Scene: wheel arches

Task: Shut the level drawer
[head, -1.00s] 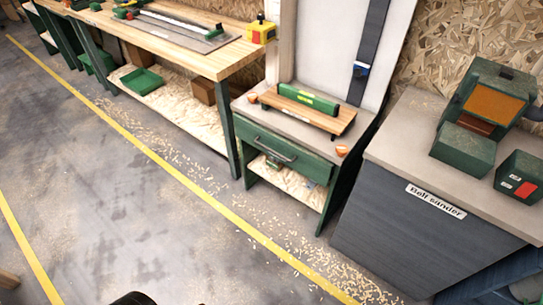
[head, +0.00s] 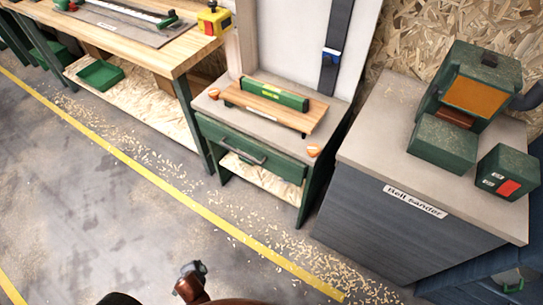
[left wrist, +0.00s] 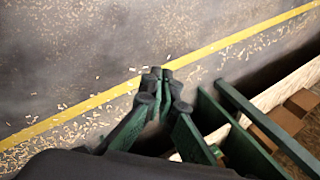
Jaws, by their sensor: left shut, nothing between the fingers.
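The small cabinet has a green drawer (head: 250,150) with a dark bar handle (head: 243,150), just under its grey top (head: 232,112). The drawer front looks close to the top's front edge; I cannot tell how far it stands out. A green level (head: 275,95) lies on a wooden board on the top. My left gripper (head: 193,268) shows low in the head view, well in front of the drawer and apart from it. In the left wrist view my left gripper (left wrist: 163,80) is shut and empty, above the floor beside green bench legs. My right gripper is not in view.
A workbench (head: 150,50) with a lower shelf stands left of the cabinet. The belt sander cabinet (head: 400,220) stands close on the right. The floor in front is clear except for wood shavings.

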